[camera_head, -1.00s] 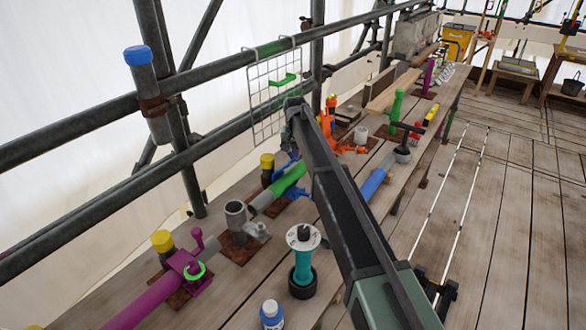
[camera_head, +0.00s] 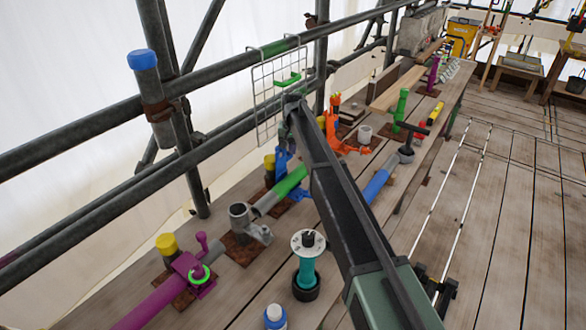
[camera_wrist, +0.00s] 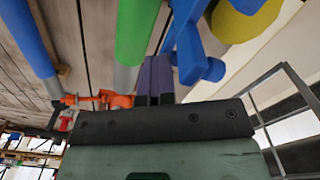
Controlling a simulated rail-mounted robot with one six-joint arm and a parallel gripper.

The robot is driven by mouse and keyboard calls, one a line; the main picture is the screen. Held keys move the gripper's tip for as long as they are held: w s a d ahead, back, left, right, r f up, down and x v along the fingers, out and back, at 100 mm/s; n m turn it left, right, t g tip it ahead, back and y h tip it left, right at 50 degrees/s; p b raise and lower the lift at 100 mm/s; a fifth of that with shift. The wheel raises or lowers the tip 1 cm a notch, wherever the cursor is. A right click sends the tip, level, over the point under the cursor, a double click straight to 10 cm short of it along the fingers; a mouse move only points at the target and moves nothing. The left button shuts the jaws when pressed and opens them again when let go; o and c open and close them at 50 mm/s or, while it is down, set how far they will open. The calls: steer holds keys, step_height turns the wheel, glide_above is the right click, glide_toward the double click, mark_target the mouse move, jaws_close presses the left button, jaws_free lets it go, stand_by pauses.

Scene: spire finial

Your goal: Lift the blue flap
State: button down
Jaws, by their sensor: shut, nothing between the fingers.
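The blue flap (camera_head: 281,163) is on a clamp fitting on the plank bench, beside a yellow-capped post and a green-sleeved pipe. It stands raised, partly hidden by my arm. In the wrist view the blue flap (camera_wrist: 188,45) is close, with a rounded knob at its lower end. My gripper (camera_wrist: 155,75) is shut and empty, its dark fingers just left of the blue part. They look close to it or touching; I cannot tell which. In the head view my gripper (camera_head: 288,138) is mostly hidden at the arm's end, near the flap.
A magenta clamp (camera_head: 192,274), a grey pipe fitting (camera_head: 242,222) and a teal spool (camera_head: 306,270) stand nearer on the bench. An orange clamp (camera_head: 337,138) lies beyond the flap. A wire grid (camera_head: 268,100) hangs behind. Scaffold rails run along the left.

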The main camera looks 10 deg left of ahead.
steer(key=shift+s+a+p, duration=0.35)
steer(key=shift+s+a, duration=0.05)
steer(key=shift+a, duration=0.15)
steer(key=shift+w+a+r+p, duration=0.1)
steer(key=shift+a+r+p, duration=0.3)
steer(key=shift+r+p, duration=0.4)
steer(key=shift+w+d+f, duration=0.1)
steer(key=shift+d, duration=0.05)
steer(key=s+d, duration=1.5)
steer(key=s, duration=0.4)
steer(key=s+d+f+b, duration=0.1)
steer(key=s+d, duration=1.5)
steer(key=s, duration=0.4)
steer(key=shift+d+f, duration=0.2)
steer(key=shift+f, duration=0.1)
